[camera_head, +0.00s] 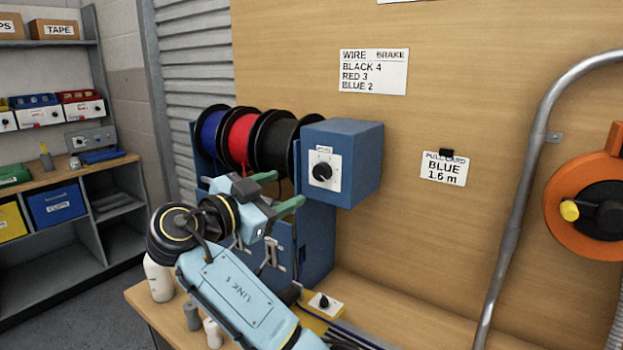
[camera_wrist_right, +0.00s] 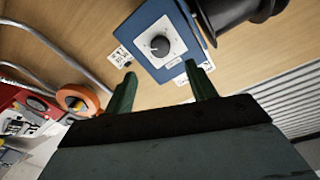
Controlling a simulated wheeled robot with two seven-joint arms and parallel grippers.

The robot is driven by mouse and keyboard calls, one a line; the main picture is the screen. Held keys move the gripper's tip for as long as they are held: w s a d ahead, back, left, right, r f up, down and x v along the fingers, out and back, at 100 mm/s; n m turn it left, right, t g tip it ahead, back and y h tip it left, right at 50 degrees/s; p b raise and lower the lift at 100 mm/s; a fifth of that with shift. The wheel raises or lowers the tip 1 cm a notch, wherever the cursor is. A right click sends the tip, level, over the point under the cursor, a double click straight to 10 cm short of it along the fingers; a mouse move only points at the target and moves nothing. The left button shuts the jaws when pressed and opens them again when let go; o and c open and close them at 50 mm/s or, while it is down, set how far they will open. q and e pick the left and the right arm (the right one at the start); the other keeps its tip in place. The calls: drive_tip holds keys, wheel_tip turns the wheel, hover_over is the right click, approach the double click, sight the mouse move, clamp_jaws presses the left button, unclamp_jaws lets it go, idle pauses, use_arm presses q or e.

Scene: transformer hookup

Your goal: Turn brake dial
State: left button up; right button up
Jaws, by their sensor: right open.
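The brake dial (camera_head: 322,172) is a black knob on a white scale plate, on the front of a blue box (camera_head: 362,165). In the right wrist view the dial (camera_wrist_right: 160,46) shows beyond my fingertips, its pointer aimed to one side. My right gripper (camera_head: 281,191) is open and empty, below and left of the dial in the head view. Its two green fingers (camera_wrist_right: 162,88) are apart and do not touch the dial. The wire card (camera_head: 373,71) on the board reads black 4, red 3, blue 2. My left gripper is not in view.
Blue, red and black wire spools (camera_head: 240,138) sit left of the box. A pull card (camera_head: 444,169) reads blue 1.6 m. A grey conduit (camera_head: 530,170) and an orange reel (camera_head: 590,195) are at the right. A small dial unit (camera_head: 322,303) and bottles stand on the bench below.

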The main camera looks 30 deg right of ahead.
sight(318, 175)
drive_tip(key=x, duration=0.8)
drive_tip(key=shift+p, duration=0.4)
drive_tip(key=shift+w+d, duration=0.2)
drive_tip(key=shift+d, duration=0.4)
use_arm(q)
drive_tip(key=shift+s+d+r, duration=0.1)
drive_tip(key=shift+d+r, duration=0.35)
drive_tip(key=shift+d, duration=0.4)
use_arm(e)
drive_tip(key=shift+c, duration=0.6)
drive_tip(key=shift+f, duration=0.1)
drive_tip(key=c, duration=0.9)
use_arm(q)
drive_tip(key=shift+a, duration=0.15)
use_arm(e)
drive_tip(key=shift+o, duration=0.2)
